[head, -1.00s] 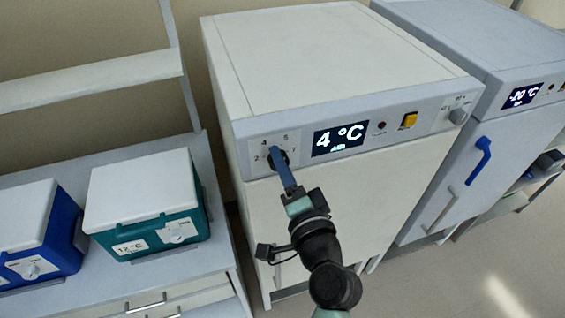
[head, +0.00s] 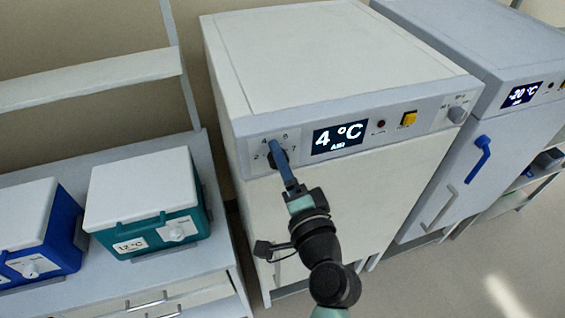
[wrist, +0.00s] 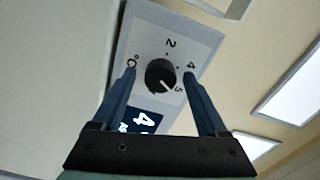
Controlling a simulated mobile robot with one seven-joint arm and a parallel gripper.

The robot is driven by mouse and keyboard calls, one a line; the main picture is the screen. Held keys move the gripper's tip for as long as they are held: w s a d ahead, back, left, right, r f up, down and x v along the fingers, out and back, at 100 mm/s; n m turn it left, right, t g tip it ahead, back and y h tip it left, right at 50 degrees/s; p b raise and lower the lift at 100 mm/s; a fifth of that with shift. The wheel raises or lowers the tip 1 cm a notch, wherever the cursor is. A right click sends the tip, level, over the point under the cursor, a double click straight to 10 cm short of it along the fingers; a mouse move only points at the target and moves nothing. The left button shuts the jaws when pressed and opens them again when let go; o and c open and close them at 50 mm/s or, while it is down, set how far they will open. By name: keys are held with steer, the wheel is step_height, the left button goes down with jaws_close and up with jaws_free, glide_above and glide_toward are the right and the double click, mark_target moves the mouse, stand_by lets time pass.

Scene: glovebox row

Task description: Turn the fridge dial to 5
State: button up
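The fridge dial (wrist: 160,75) is a round black knob on a grey numbered plate at the left of the fridge's front panel. In the head view the dial (head: 281,157) is partly hidden behind my gripper (head: 273,148). In the wrist view my gripper (wrist: 159,72) is open, with one blue finger on each side of the knob and a gap showing on both sides. The fridge display (head: 340,137) reads 4 °C.
A yellow switch (head: 408,118) and a smaller knob (head: 457,114) sit farther right on the panel. A second fridge with a blue handle (head: 480,158) stands to the right. A teal cooler box (head: 150,206) and a blue one (head: 36,232) stand on the left bench.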

steer(key=shift+s, duration=0.1)
steer(key=b+v, duration=0.5)
steer(key=v, duration=0.7)
steer(key=shift+s, duration=0.4)
steer(key=shift+d+r, duration=0.1)
steer(key=shift+d, duration=0.05)
steer(key=w+a+r+n+t+h+b, duration=0.1)
steer(key=w+r+n+t, duration=0.2)
steer(key=r, duration=0.6)
steer(key=w+a+r+n+t+h+b, duration=0.1)
steer(key=w+a+r+n, duration=0.1)
steer(key=r+n, duration=0.5)
steer(key=s+r+t+h, duration=0.1)
steer(key=s+r+t, duration=0.2)
steer(key=r, duration=0.7)
steer(key=s+a+r+n+t+h+b, duration=0.1)
steer(key=s+r+t+h, duration=0.1)
steer(key=r, duration=0.8)
steer(key=shift+s+a+r+t+h, duration=0.15)
steer(key=shift+s+r+t+h, duration=0.15)
steer(key=shift+s+t, duration=0.55)
